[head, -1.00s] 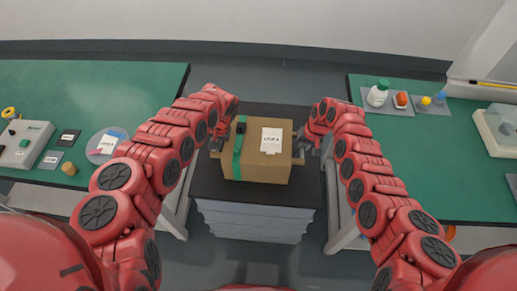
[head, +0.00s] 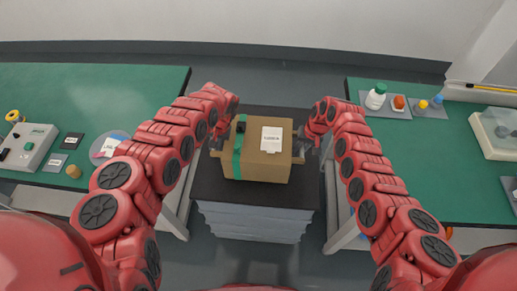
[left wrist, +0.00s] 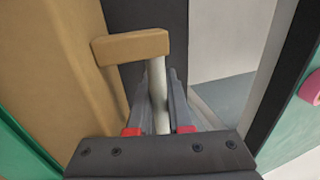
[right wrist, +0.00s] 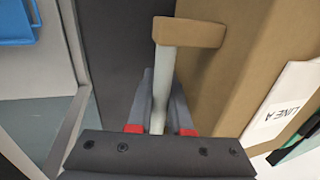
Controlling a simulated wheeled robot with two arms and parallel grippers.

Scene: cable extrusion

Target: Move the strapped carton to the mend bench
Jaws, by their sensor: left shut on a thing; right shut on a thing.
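The strapped carton (head: 265,165) is a brown box with a green strap (head: 238,155), a black buckle (head: 240,127) and a white label (head: 272,138). It is upright at the dark-topped stand (head: 305,195); I cannot tell whether it touches the top. My left gripper (head: 220,143) is at its left side, shut on a pale bar with a tan end piece (left wrist: 130,46) beside the carton wall. My right gripper (head: 303,145) is at its right side, shut on a matching bar with a tan end piece (right wrist: 188,32). The fingers are partly hidden in the head view.
Another green-topped bench (head: 400,150) on the right holds trays with a bottle and small items. The stand has grey pleated sides (head: 252,222). Narrow floor gaps separate it from both benches.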

